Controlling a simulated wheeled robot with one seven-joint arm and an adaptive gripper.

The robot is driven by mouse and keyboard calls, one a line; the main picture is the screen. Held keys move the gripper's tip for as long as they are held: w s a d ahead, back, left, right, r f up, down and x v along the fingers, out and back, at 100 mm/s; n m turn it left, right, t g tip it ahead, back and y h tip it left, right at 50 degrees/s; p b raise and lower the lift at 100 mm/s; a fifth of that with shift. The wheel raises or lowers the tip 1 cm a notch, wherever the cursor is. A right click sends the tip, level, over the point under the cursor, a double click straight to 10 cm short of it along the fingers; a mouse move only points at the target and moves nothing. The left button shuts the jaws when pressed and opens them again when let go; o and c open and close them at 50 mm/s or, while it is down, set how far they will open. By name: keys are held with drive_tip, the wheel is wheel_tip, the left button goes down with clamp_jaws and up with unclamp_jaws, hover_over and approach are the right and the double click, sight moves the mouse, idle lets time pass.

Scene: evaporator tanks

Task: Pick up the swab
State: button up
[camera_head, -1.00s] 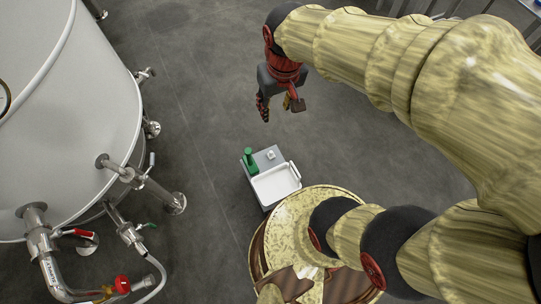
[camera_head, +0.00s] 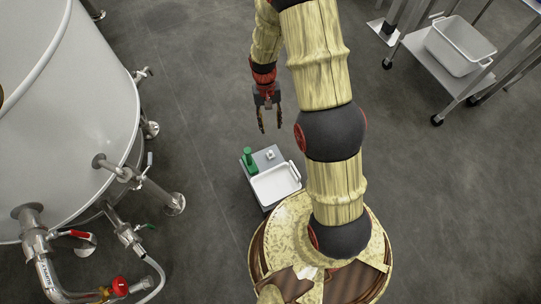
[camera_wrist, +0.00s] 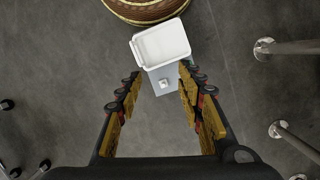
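A grey stand (camera_head: 268,158) holds a green bottle-like item (camera_head: 248,158), a small white piece (camera_head: 270,155) and a white tray (camera_head: 275,186). I see no clear swab shape; the small white piece may be it, but it is too small to tell. My gripper (camera_head: 269,126) is open and empty, pointing down above and beyond the stand. In the wrist view the small white piece (camera_wrist: 165,83) lies between my open fingers (camera_wrist: 160,80), apart from both. The white tray (camera_wrist: 162,45) is just above it, and the green item (camera_wrist: 187,64) is mostly hidden behind the right finger.
A large white tank (camera_head: 75,120) with pipes and valves (camera_head: 130,180) stands at the left. A metal cart (camera_head: 440,70) with a white bin (camera_head: 460,45) is at the upper right.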

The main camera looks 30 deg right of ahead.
drive_tip(key=w+d+f+m, duration=0.1)
drive_tip(key=d+f+m, duration=0.15)
drive_tip(key=f, duration=1.55)
drive_tip(key=w+d+f+m, duration=0.1)
drive_tip(key=f+m, duration=0.2)
drive_tip(key=f, duration=1.5)
drive_tip(key=m+t, duration=0.3)
hover_over(271, 152)
wheel_tip(271, 152, down, 5)
drive_tip(key=shift+s+a+r+b, duration=0.1)
drive_tip(key=shift+b, duration=0.35)
drive_tip(key=shift+f, duration=0.3)
drive_tip(key=f+b, duration=0.1)
drive_tip(key=f, duration=0.1)
drive_tip(key=f+b, duration=0.1)
drive_tip(key=f, duration=0.1)
drive_tip(key=f+b, duration=0.2)
drive_tip(key=f, duration=0.1)
drive_tip(key=shift+w, duration=0.3)
drive_tip(key=shift+c, duration=0.6)
drive_tip(key=c, duration=0.8)
clamp_jaws()
